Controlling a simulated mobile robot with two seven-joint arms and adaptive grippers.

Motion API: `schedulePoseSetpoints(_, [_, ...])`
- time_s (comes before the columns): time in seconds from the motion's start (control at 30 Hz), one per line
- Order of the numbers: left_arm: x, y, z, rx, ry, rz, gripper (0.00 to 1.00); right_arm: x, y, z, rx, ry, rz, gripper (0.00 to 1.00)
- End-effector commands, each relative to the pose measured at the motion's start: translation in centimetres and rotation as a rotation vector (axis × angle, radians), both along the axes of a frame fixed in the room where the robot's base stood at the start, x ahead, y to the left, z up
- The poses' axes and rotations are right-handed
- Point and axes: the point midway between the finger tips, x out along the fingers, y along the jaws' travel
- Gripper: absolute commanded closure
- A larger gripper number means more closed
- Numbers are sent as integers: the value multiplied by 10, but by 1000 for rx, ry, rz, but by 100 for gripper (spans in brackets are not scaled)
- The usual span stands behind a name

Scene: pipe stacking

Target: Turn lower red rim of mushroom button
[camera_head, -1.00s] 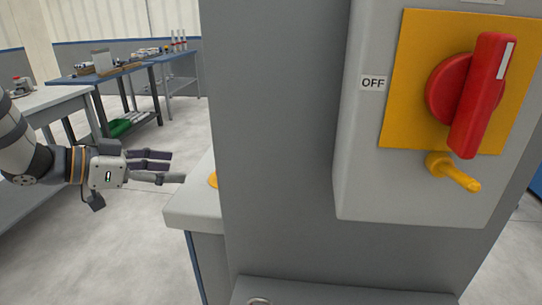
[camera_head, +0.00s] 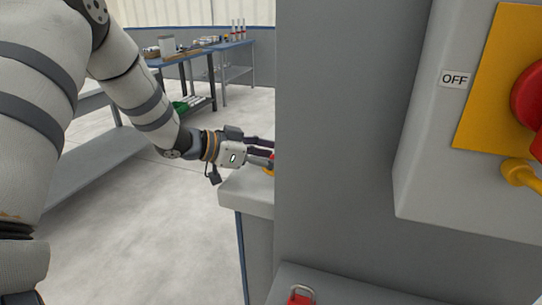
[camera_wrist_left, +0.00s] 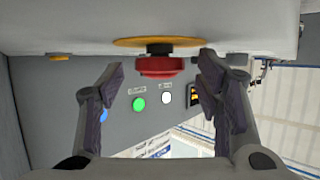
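The red mushroom button (camera_wrist_left: 160,66) shows in the left wrist view, on a dark stem under a yellow disc (camera_wrist_left: 160,42) on a grey panel. My left gripper (camera_wrist_left: 162,85) is open, with one finger on each side of the button and a visible gap to both. In the head view my left gripper (camera_head: 262,153) reaches behind the edge of a grey cabinet, which hides its fingertips. A small part of the red and yellow button (camera_head: 269,168) shows beside it. My right gripper is not in view.
A grey cabinet (camera_head: 335,130) stands close in front, with a red rotary switch (camera_head: 528,95) on a yellow plate at right. A red padlock (camera_head: 301,295) lies at the bottom. Green (camera_wrist_left: 139,104) and white (camera_wrist_left: 166,98) lights are beyond the button. Workbenches stand behind.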

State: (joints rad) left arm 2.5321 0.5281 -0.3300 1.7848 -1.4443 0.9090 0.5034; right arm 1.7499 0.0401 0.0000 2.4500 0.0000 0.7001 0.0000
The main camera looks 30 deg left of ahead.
Motion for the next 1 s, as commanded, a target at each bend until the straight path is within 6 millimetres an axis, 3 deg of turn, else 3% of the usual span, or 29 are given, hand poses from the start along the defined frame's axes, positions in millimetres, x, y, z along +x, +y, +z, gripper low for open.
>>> schedulePoseSetpoints(0.03, [0, 0, 0, 0, 0, 0, 54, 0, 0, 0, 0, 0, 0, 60])
schedulePoseSetpoints(0.2, [0, 0, 0, 0, 0, 0, 89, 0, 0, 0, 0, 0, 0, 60])
schedulePoseSetpoints(0.57, [1, 1, -1, 3, 0, -62, 89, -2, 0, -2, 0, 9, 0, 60])
schedulePoseSetpoints(1.0, [6, 7, -6, 2, 8, -370, 89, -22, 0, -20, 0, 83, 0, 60])
